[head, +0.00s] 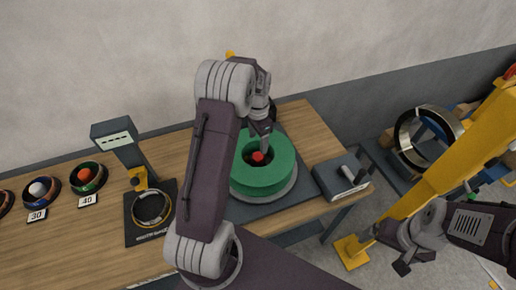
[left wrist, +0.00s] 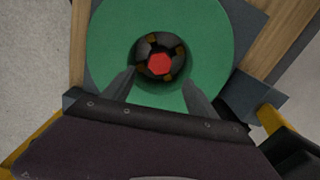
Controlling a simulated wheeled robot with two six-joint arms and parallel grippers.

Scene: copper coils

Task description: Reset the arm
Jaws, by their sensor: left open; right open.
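A green ring-shaped coil (head: 278,176) lies flat on a grey round base on the table; it also shows in the left wrist view (left wrist: 215,40). A red hexagonal nut (left wrist: 160,64) on a dark hub sits in the middle of its hole. My left gripper (head: 262,145) is above the coil, pointing down. In the left wrist view its two fingers (left wrist: 158,85) are apart with nothing between them, over the near side of the hole. My right gripper (head: 387,250) is low at the right, off the table, open and apparently empty.
A dark stand (head: 112,130) with a black mat and ring (head: 151,208) is at the left. Small coils with balls (head: 87,177) and number cards lie farther left. A grey device (head: 340,177) is right of the coil. A yellow post (head: 440,165) and large metal ring (head: 403,130) stand beyond the table's right.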

